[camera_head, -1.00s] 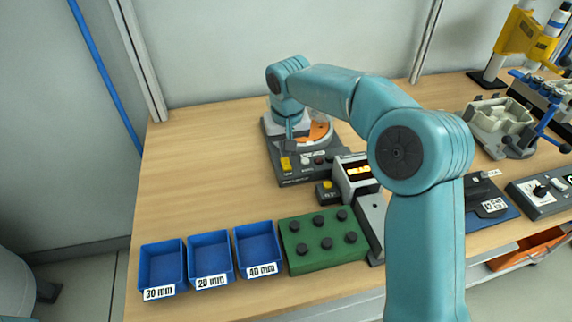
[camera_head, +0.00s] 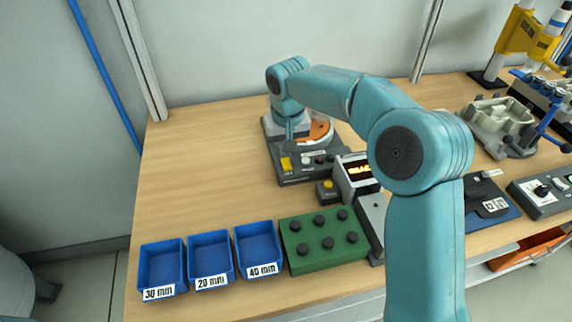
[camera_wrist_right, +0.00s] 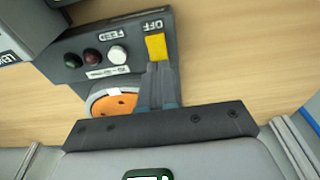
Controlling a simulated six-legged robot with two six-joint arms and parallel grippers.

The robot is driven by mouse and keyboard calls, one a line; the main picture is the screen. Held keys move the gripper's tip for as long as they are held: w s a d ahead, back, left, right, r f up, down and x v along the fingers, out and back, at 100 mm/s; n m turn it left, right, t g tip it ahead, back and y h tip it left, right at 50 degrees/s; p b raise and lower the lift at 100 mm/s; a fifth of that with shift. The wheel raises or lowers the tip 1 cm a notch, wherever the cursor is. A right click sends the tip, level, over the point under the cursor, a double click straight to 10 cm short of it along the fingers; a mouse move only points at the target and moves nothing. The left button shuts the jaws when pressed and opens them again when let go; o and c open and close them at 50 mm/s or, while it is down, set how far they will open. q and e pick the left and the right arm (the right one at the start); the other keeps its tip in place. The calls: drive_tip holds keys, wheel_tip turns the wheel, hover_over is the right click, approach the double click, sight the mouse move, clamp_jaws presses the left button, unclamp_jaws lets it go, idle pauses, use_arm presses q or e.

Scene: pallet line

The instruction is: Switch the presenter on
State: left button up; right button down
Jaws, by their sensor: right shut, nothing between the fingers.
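The presenter (camera_head: 318,169) is a dark grey box on the bench with an orange disc (camera_head: 319,131) at its back. Its yellow switch (camera_head: 286,163) is at the left of the front panel. In the right wrist view the yellow switch (camera_wrist_right: 156,47) sits beside an OFF label (camera_wrist_right: 152,26). My right gripper (camera_head: 290,138) is shut and empty, over the presenter. In the wrist view its fingertips (camera_wrist_right: 161,68) are right at the switch's edge; I cannot tell if they touch. A white button (camera_wrist_right: 118,55) and dark red and green ones are alongside. My left gripper is out of view.
A box with a lit yellow display (camera_head: 360,170) and a small yellow-button unit (camera_head: 327,192) stand right of the presenter. A green block with black knobs (camera_head: 323,241) and blue bins (camera_head: 210,258) line the front. The bench's left side is clear.

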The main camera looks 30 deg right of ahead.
drive_tip(key=shift+f+b, duration=0.5)
drive_tip(key=shift+f, duration=0.35)
wheel_tip(320, 180, up, 7)
drive_tip(key=p, duration=0.6)
drive_tip(key=shift+r, duration=0.1)
idle(0.5)
